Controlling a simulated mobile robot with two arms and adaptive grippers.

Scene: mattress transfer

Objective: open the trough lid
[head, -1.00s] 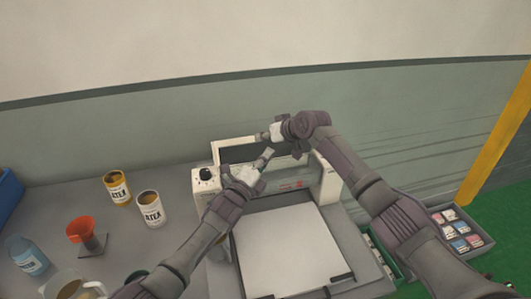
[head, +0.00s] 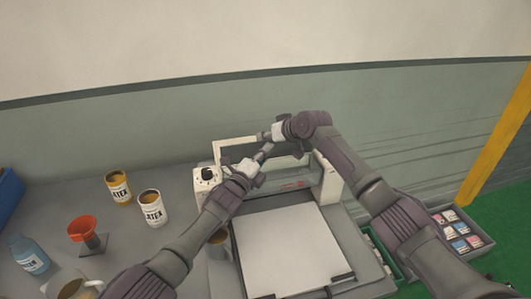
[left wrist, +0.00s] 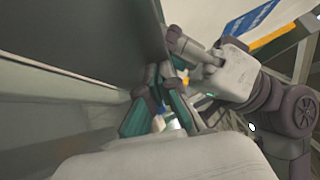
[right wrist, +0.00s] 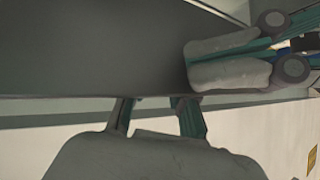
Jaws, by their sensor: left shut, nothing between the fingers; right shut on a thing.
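The trough lid (head: 236,141) is a pale-edged frame at the back of the white machine (head: 330,180), standing raised above its body. Close up it is a broad dark grey panel in the left wrist view (left wrist: 70,35) and the right wrist view (right wrist: 90,45). My right gripper (head: 262,136) is shut on the lid at its upper edge; its fingers meet the panel's edge in the right wrist view (right wrist: 158,112). My left gripper (head: 268,149) is shut and empty, just in front of the lid and below the right gripper. Whether it touches the panel is unclear.
A white flat bed (head: 288,250) lies in front of the machine. A tray of small packets (head: 462,232) is at right.

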